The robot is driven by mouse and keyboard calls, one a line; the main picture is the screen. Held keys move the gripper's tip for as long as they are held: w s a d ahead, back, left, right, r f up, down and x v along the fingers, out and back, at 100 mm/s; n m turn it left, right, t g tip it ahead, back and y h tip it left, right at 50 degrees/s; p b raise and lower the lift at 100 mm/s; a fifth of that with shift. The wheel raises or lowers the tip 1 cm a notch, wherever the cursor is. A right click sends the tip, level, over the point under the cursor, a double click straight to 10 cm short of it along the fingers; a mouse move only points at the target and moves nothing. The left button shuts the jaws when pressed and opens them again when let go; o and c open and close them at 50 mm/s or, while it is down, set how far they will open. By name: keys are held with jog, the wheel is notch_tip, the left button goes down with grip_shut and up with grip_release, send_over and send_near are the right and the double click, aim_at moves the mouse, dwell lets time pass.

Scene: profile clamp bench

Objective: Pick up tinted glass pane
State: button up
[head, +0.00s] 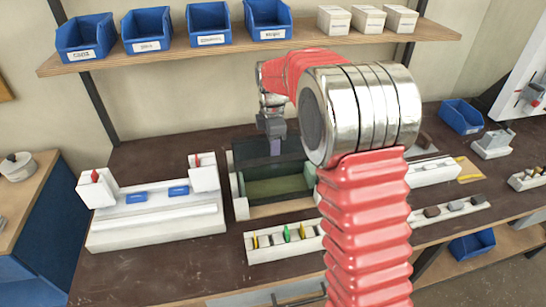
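A dark upright panel (249,153) stands at the back of a green-lined open holder (270,190) in the middle of the bench. It looks like the tinted glass pane, but I cannot be sure. My gripper (272,132) points down at the panel's top edge, near its middle. A small purplish patch (276,147) shows just below the gripper; I cannot tell if it is a fingertip or a separate piece. The fingers are too small to show whether they are open or closed on the panel. My arm hides the area right of the holder.
A white fixture (155,222) with blue pads stands left. A white slotted rack (262,250) with coloured pieces is in front. Blue bins (147,32) and white boxes sit on the shelf (250,48) above. More fixtures and a blue bin (461,117) are right. The bench front left is clear.

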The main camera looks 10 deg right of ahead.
jog(key=shift+c, duration=0.6)
grip_shut()
